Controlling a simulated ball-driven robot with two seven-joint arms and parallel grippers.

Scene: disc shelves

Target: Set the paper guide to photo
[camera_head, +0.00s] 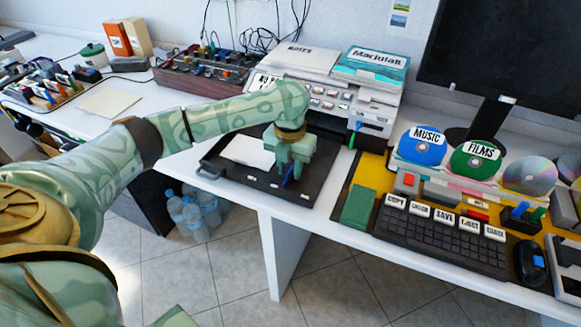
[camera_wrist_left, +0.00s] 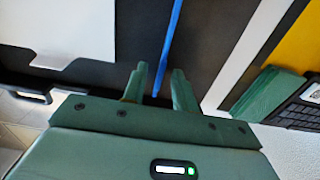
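The printer (camera_head: 330,95) stands at the back, with a black paper tray (camera_head: 232,176) reaching toward the table's front edge. White paper (camera_head: 246,151) lies on the tray's left part; it also shows in the left wrist view (camera_wrist_left: 60,25). The paper guide is a thin blue strip (camera_head: 288,178), mostly hidden by my gripper in the head view. In the left wrist view the guide (camera_wrist_left: 169,45) runs down between my fingertips. My left gripper (camera_head: 290,170) is over the tray, its fingers (camera_wrist_left: 159,80) apart around the guide's near end. I cannot tell whether they touch it. My right gripper is not in view.
A green block (camera_head: 357,207) and a keyboard (camera_head: 440,235) lie right of the tray. Discs labelled MUSIC (camera_head: 422,146) and FILMS (camera_head: 475,160) stand behind the keyboard. A wooden box of cables (camera_head: 205,75) is at the back left. Bottles (camera_head: 197,215) stand on the floor.

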